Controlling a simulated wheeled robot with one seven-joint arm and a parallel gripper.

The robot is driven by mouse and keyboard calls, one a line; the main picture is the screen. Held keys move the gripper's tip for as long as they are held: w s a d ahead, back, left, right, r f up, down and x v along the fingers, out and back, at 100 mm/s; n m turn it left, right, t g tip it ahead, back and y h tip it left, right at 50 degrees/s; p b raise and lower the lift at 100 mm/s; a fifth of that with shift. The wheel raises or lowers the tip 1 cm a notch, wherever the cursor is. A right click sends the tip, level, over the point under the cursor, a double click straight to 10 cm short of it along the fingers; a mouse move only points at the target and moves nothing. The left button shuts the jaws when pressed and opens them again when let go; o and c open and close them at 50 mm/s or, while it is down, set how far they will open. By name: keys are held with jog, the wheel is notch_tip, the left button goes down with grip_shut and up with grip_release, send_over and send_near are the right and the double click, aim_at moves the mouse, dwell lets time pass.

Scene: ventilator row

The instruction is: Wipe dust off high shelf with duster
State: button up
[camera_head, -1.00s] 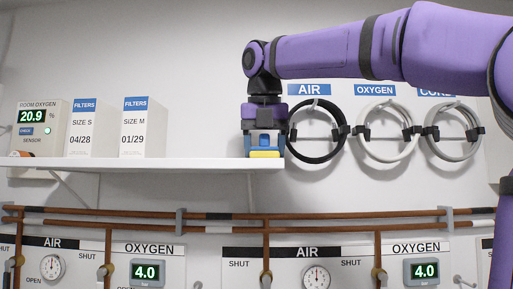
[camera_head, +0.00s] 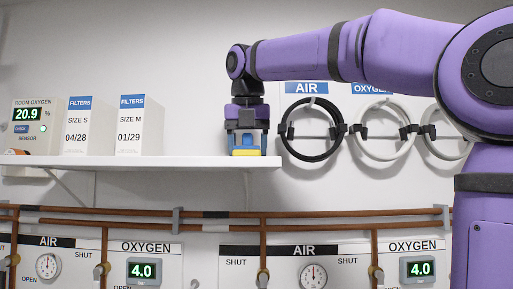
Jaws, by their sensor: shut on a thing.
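I cannot make out any dust, as the shelf's top surface is seen almost edge-on.
Two white filter boxes, size S (camera_head: 76,128) and size M (camera_head: 139,128), stand on the shelf left of my gripper. An oxygen sensor (camera_head: 33,127) and an orange item (camera_head: 14,152) are at the far left. Coiled hoses (camera_head: 312,158) hang right. Copper pipes (camera_head: 330,213) run below.

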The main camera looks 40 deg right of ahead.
jog(key=shift+w+a+f, duration=0.1)
jog(key=shift+w+a, duration=0.9)
jog(key=shift+a, duration=0.35)
jog(key=shift+w+a+f, duration=0.1)
jog(key=shift+w+a, duration=0.85)
jog(key=shift+a, duration=0.45)
jog(key=shift+w+a, duration=1)
jog(key=shift+a, duration=0.35)
jog(key=shift+w+d, duration=0.65)
jog(key=shift+w, duration=0.2)
jog(key=shift+s+d+r, duration=0.1)
jog(key=shift+s+d, duration=0.4)
jog(key=shift+d, duration=0.2)
jog(key=shift+s+d+r, duration=0.1)
jog(key=shift+s+d, duration=0.4)
jog(key=shift+d, duration=0.15)
jog(key=shift+s+d+f, duration=0.1)
jog(key=shift+s+d, duration=0.55)
jog(key=shift+d, duration=0.25)
jog(key=shift+s+d+f, duration=0.1)
jog(key=shift+s+d, duration=0.55)
jog(key=shift+d, duration=0.2)
jog(key=shift+s+d+f, duration=0.1)
jog(key=shift+s+d, duration=0.55)
jog(key=shift+d, duration=0.25)
jog(key=shift+s+d+r, duration=0.1)
jog(key=shift+s+d, duration=0.4)
jog(key=shift+d, duration=0.2)
jog(key=shift+s+d, duration=0.45)
jog(key=shift+d, duration=0.2)
